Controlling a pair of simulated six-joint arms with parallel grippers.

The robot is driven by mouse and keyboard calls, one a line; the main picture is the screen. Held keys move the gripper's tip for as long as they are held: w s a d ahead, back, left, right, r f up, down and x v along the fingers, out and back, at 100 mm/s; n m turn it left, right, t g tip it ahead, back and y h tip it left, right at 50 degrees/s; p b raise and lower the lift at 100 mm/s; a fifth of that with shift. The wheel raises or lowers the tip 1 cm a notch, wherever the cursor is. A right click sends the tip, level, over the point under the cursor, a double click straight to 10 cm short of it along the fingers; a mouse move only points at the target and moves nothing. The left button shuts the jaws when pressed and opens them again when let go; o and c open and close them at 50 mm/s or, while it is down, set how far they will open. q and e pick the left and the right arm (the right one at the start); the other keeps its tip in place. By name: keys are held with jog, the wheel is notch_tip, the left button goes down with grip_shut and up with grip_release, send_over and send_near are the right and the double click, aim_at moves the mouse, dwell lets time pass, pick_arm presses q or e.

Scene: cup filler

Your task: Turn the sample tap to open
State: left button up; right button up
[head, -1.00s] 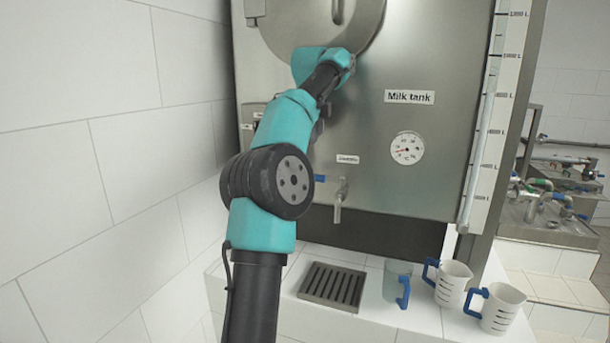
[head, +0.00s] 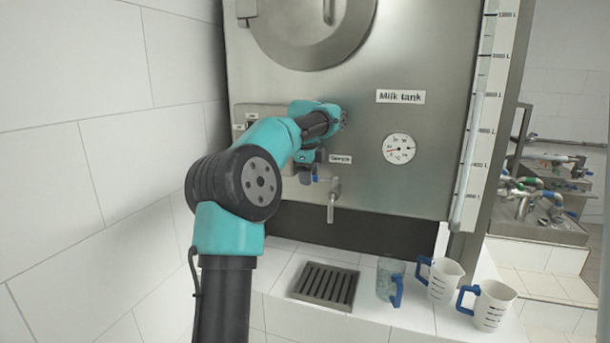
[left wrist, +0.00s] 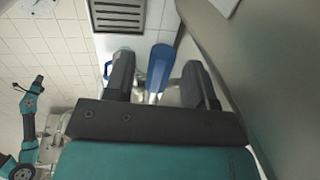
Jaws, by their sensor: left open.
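The sample tap (head: 331,202) is a metal spout low on the tank front, under a small label. Its blue handle (left wrist: 158,67) points toward the camera in the left wrist view, between my two fingers; a bit of it shows in the head view (head: 315,173). My left gripper (head: 308,172) is just left of the spout, fingers downward. In the left wrist view my left gripper (left wrist: 160,80) is open, with one finger on each side of the handle and a visible gap to each. Contact cannot be seen. My right gripper is not seen.
A drain grate (head: 326,286) lies in the white tiled ledge below the tap. A clear jug (head: 386,279) and two white measuring jugs (head: 440,281) (head: 491,306) with blue handles stand to its right. The milk tank (head: 395,180) is close behind the tap; a tiled wall is at left.

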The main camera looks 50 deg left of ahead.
pick_arm(q)
grip_shut()
dwell(0.5)
